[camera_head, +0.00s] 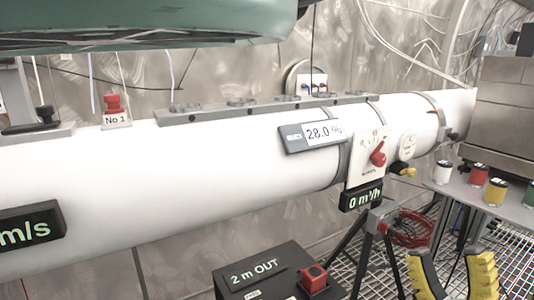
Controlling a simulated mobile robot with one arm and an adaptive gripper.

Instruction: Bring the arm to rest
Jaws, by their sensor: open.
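My gripper (450,258) shows at the bottom right edge of the view. Its two black fingers with yellow pads stand apart, pointing up, with nothing between them. The fingers are in front of the metal grating, below and right of the white pipe (230,160). The rest of the gripper is cut off by the lower edge.
A shelf with white (443,172), red (478,175) and yellow (495,191) capped jars stands above right of the gripper. A black "2 m OUT" box (270,275) with a red switch stands left.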

